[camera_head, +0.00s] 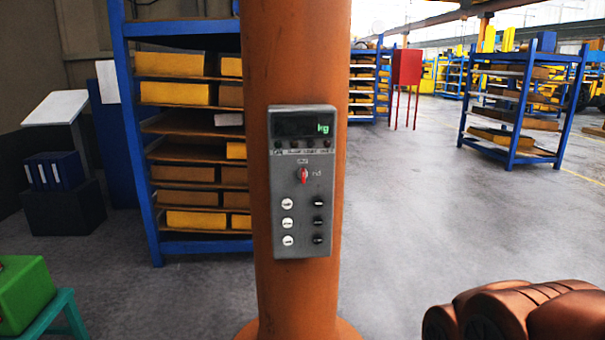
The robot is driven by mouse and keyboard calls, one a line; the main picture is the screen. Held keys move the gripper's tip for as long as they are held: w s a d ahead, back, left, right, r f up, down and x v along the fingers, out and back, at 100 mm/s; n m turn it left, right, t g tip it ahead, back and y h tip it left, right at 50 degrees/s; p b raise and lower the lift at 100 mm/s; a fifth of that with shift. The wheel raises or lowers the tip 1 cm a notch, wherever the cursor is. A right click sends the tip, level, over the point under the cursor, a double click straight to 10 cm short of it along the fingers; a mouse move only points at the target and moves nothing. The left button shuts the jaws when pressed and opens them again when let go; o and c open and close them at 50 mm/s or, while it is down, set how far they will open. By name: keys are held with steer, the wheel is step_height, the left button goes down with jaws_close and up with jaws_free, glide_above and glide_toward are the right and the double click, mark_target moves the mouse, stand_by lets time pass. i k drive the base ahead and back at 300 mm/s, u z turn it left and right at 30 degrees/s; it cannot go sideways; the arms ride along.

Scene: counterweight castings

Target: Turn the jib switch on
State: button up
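A grey control box (302,220) is mounted on the orange column in the middle of the view. Its red rotary switch (303,175) sits in the upper half of the box, with its handle standing roughly upright. Small markings beside the switch are too small to read surely. Above it is a dark display (305,126) with green "kg" lit at its right. Below are white buttons (287,222) at left and black buttons (318,222) at right. My gripper is not in view.
The orange column (295,60) stands on the grey floor. A blue rack (150,200) with yellow boxes is behind left. A green case (25,292) is at lower left. Brown rounded castings (525,312) are at lower right. Open floor (430,210) lies to the right.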

mark_target(302, 173)
steer(key=k, duration=1.3)
steer(key=u, duration=0.7)
steer(key=i, duration=0.65)
steer(key=u, duration=0.8)
steer(key=i, duration=0.8)
steer(key=z, duration=0.65)
steer(key=i, duration=0.65)
steer(key=z, duration=0.65)
